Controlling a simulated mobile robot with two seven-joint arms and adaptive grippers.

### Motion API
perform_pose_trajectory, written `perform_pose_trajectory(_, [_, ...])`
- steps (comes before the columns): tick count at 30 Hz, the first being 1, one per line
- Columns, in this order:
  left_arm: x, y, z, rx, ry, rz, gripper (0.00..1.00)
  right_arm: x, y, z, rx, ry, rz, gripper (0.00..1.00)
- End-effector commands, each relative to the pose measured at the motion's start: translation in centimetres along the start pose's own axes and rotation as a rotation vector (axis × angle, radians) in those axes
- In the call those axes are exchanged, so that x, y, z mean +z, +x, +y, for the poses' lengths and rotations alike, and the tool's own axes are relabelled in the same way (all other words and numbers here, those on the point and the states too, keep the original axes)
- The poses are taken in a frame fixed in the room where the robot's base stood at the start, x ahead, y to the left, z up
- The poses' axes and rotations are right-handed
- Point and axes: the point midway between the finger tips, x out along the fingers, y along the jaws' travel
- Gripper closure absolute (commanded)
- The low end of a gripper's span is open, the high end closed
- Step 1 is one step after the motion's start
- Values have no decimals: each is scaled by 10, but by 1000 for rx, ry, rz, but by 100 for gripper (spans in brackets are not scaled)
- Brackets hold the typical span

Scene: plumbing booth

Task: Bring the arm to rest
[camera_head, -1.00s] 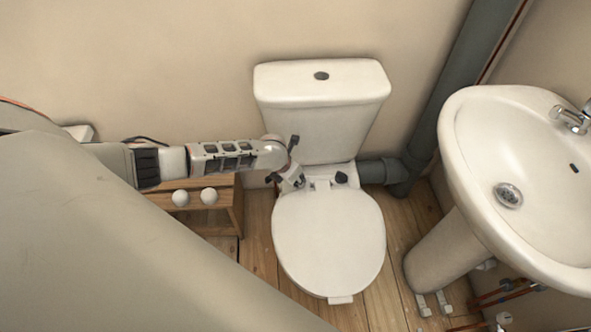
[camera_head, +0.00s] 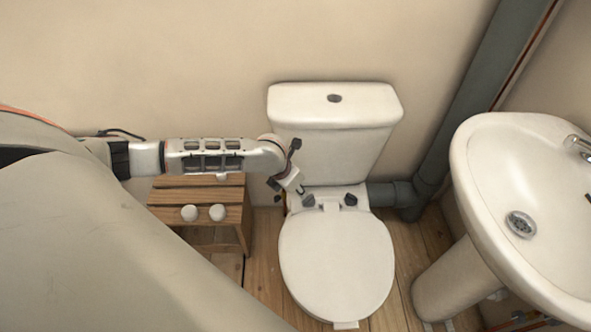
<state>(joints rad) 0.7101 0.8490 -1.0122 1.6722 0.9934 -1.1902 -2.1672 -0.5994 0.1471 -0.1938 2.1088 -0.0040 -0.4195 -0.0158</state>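My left arm reaches in from the left. Its gripper (camera_head: 304,196) is at the back left of the toilet seat, by the dark hinge pieces, pointing down and right. The gripper is small in view, and I cannot tell whether its fingers are open or shut or whether they touch the hinge. The toilet (camera_head: 337,262) has its white lid down, with a dark hinge piece (camera_head: 350,199) showing at the right. My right gripper is not in view.
The cistern (camera_head: 335,140) stands behind the gripper. A wooden stool (camera_head: 230,195) with two white knobs is below my forearm. A washbasin (camera_head: 490,160) on a pedestal is at the right, and a grey pipe (camera_head: 470,110) runs behind it. Wooden floor shows between them.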

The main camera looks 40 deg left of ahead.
Motion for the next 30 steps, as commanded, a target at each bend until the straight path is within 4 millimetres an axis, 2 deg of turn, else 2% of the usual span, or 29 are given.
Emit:
perform_pose_trajectory(6, [0, -11, 0, 1, 1, 0, 74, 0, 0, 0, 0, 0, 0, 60])
perform_pose_trajectory(23, [-1, -11, -4, -6, -12, -3, 74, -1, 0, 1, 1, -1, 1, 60])
perform_pose_trajectory(26, [-4, -11, -24, -41, -86, -21, 74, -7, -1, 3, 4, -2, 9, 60])
perform_pose_trajectory(30, [-12, -15, -81, -153, -342, -65, 74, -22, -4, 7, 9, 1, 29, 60])
